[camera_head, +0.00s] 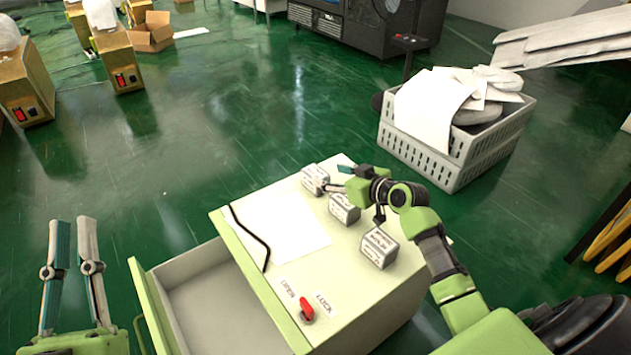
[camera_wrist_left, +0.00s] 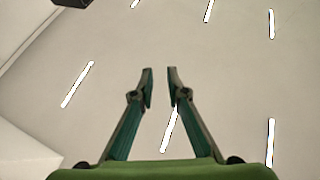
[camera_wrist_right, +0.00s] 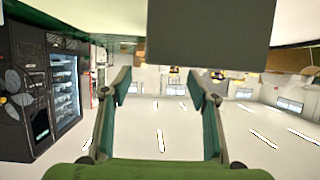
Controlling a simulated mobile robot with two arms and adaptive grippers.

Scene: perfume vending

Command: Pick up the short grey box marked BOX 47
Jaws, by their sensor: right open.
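Three small grey boxes with printed labels stand on the pale cabinet top: a far one (camera_head: 314,179), a middle one (camera_head: 344,209) and a near one (camera_head: 379,248). The print is too small to tell which is BOX 47. My right gripper (camera_head: 338,178) is open beside the far box, its fingers pointing left over the cabinet. In the right wrist view, a dark box face (camera_wrist_right: 211,32) fills the top centre, beyond the parted fingers (camera_wrist_right: 168,80). My left gripper (camera_head: 72,225) is open and empty, left of the cabinet.
The cabinet (camera_head: 345,297) has an open empty drawer (camera_head: 215,310), a red OPEN/LOCK knob (camera_head: 307,309), a white sheet (camera_head: 285,225) and a dark curved strip (camera_head: 250,238) on top. A grey crate (camera_head: 440,160) stands behind right.

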